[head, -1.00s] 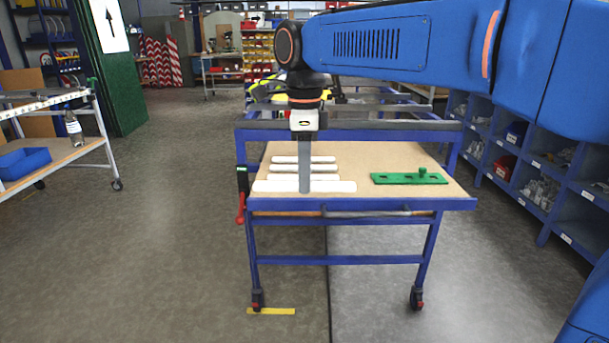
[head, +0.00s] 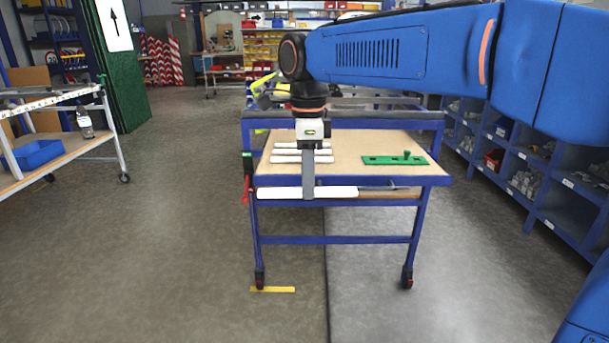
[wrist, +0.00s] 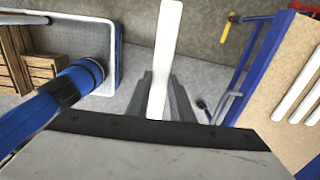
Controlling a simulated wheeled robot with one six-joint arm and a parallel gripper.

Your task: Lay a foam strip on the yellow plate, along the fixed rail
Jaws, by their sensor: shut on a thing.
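My gripper (head: 308,188) is shut on a white foam strip (head: 336,193) near its middle. The strip lies level, across the picture, in front of the table's near edge in the head view. In the wrist view the held strip (wrist: 166,50) runs up between the two grey fingers (wrist: 160,98). Several more white foam strips (head: 290,159) lie on the wooden-topped table (head: 350,170) behind the gripper; some also show at the right of the wrist view (wrist: 297,95). I cannot make out the yellow plate or its fixed rail in either view.
A green plate with a knob (head: 395,160) lies on the table's right part. A cart with a blue tray (head: 38,154) stands at the left. The floor in front of the table is clear.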

